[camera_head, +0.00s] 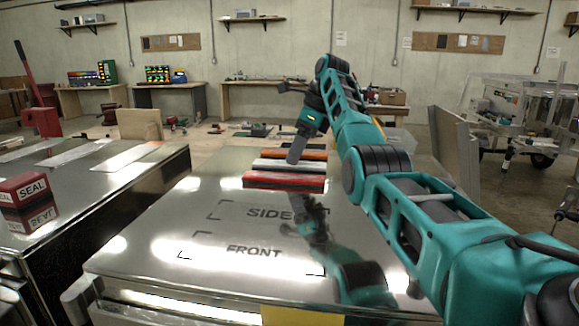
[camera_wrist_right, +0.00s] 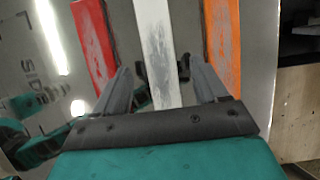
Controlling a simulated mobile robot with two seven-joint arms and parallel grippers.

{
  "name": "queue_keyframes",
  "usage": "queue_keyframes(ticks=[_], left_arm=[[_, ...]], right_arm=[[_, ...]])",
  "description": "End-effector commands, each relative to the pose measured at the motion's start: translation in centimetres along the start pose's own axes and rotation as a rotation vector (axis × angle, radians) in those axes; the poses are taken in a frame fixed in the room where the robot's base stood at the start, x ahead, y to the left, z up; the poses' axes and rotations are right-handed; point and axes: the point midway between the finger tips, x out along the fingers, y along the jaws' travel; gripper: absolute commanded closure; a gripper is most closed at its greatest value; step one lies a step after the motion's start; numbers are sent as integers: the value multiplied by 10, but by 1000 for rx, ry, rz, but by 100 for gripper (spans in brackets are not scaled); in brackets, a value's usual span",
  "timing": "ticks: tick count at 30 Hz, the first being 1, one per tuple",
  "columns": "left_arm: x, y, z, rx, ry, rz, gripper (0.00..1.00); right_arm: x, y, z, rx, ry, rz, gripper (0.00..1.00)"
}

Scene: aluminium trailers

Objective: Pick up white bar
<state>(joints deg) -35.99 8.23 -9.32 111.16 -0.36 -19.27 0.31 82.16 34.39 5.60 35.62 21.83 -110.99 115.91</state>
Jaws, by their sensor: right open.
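The white bar (camera_wrist_right: 153,22) runs up the middle of the right wrist view, with grey scuffs on its top. In the head view it (camera_head: 268,163) lies on the metal-topped trailer between the red bar (camera_head: 284,181) and the orange bar (camera_head: 311,154). My right gripper (camera_head: 293,157) points down over the bars and hides part of the white one. In the right wrist view my right gripper (camera_wrist_right: 161,68) is open, one finger on each side of the white bar. I cannot tell whether the fingers touch it. My left gripper is out of view.
The trailer top (camera_head: 215,250), marked SIDE and FRONT, is clear in front of the bars and reflects my arm. Another metal surface (camera_head: 95,190) stands at the left with a red SEAL box (camera_head: 25,190). An upright panel (camera_head: 452,150) stands at the right.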

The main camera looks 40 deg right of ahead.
Motion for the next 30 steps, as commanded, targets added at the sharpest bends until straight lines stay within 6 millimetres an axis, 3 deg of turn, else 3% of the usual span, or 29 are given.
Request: queue_keyframes(ticks=[4, 13, 30], left_arm=[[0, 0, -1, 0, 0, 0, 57], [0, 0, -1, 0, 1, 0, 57], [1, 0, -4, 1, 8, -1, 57]], right_arm=[[19, 0, 0, -1, 0, 1, 28], [22, 0, 0, -1, -1, 0, 29], [22, 0, 0, 0, -1, 0, 83]])
